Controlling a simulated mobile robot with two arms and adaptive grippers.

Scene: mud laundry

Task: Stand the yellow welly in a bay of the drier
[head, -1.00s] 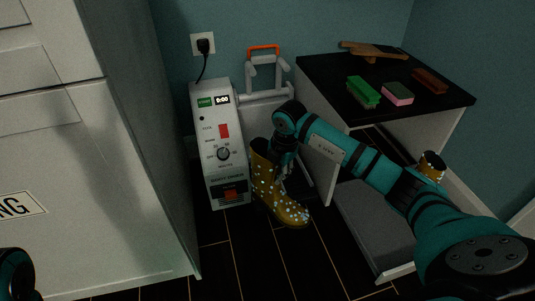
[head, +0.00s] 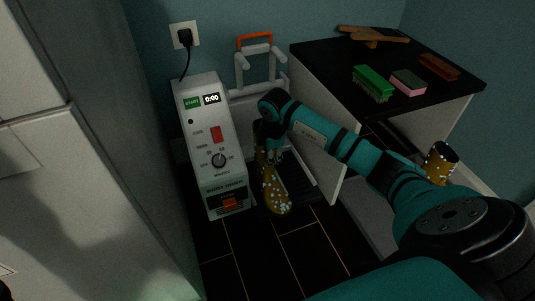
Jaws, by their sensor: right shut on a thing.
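The yellow welly (head: 275,193) with pale dots is upright, its toe toward me, in front of the drier's grey frame. My right gripper (head: 272,158) is shut on it near the shaft; my arm hides much of its upper part. The boot drier has a white control box (head: 214,150) with a display reading 0:00, and a frame with pale tubes (head: 258,65) and an orange top bar. A dark slatted tray (head: 300,182) shows low beside the welly. A second yellow welly (head: 439,163) shows at the right, behind my arm.
A black-topped bench (head: 340,75) stands at right with a green brush (head: 373,82), a pink sponge (head: 408,83), a brown brush (head: 439,67) and a wooden boot jack (head: 372,35). A white cabinet (head: 60,190) blocks the left. Dark floor is clear in front of the drier.

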